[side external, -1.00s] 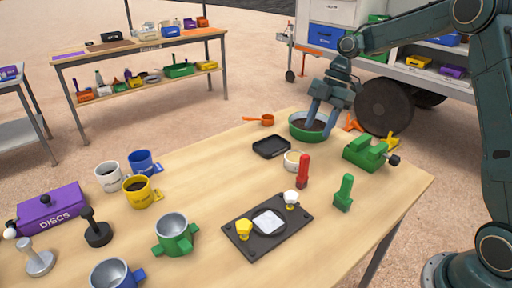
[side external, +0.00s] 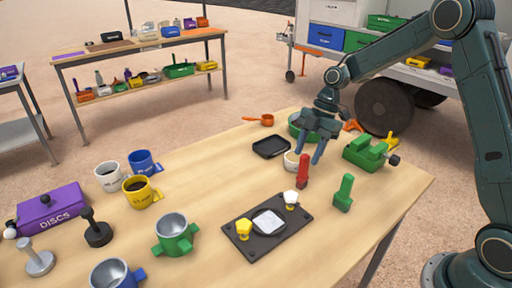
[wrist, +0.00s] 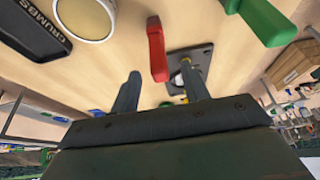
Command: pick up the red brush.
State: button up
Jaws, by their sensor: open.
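The red brush (side external: 303,171) stands on the wooden table between the small white round dish and the green-handled tool. It also shows in the wrist view (wrist: 156,48), between and beyond the fingertips. My gripper (side external: 308,158) is open and empty, with its fingers pointing down just behind and above the brush. The fingertips (wrist: 160,70) look apart from the brush in the wrist view. The fingers partly hide the white dish (side external: 291,162) in the side view.
A green-handled tool (side external: 344,192) stands to the right of the brush. A black plate (side external: 262,245) with white and yellow knobs lies in front. The black tray (side external: 272,147), green bowl (side external: 296,121) and green clamp-like device (side external: 366,152) are behind. Table space left of the tray is clear.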

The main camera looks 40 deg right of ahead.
aim_at(303, 172)
jog(key=shift+x, duration=2.15)
jog(key=shift+a, duration=0.1)
jog(key=shift+r, duration=0.1)
grip_shut()
